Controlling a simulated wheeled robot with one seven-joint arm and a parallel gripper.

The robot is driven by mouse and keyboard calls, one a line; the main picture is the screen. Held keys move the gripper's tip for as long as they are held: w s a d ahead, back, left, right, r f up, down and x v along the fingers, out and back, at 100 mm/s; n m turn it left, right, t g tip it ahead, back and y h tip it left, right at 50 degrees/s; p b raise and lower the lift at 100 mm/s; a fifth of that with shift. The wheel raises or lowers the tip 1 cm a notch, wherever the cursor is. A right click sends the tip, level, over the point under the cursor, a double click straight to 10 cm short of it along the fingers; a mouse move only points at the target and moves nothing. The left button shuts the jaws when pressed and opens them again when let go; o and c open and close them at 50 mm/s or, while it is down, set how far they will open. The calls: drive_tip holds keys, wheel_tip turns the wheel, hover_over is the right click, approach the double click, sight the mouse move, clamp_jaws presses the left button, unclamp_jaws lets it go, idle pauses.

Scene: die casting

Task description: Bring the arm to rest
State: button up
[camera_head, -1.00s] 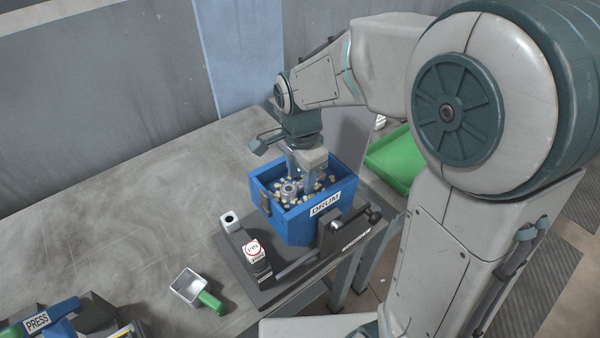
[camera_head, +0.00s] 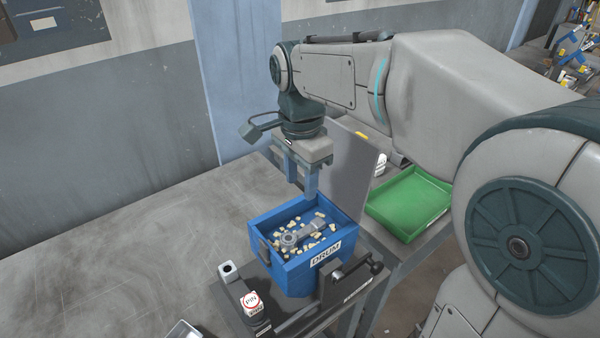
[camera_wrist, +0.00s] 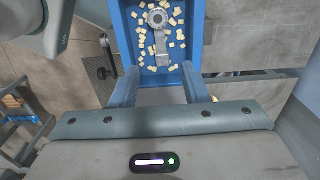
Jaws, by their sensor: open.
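My gripper (camera_head: 303,182) is open and empty, raised above the back of the blue drum box, with its fingers pointing down. In the wrist view my gripper (camera_wrist: 156,88) shows its two fingers apart with nothing between them. The blue drum box (camera_head: 322,262) has a DRUM label on its front. Inside it a grey metal casting (camera_head: 300,236) lies among several small pale chips. The casting also shows in the wrist view (camera_wrist: 160,42), beyond the fingertips and apart from them.
A green tray (camera_head: 410,203) stands to the right, behind an upright grey panel (camera_head: 345,172). A block marked PIN (camera_head: 251,300) sits on the dark fixture in front of the drum. The grey table (camera_head: 120,255) is clear at left. A metal scoop (camera_head: 183,331) is partly cut off at the bottom.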

drive_tip(key=s+d+f+n+t, duration=0.3)
drive_tip(key=s+d+f+n, duration=0.4)
drive_tip(key=s+d+n, duration=0.4)
drive_tip(key=shift+s+d+f, duration=0.2)
drive_tip(key=shift+s+d, duration=0.5)
drive_tip(key=shift+c, duration=0.5)
drive_tip(key=shift+a, duration=0.1)
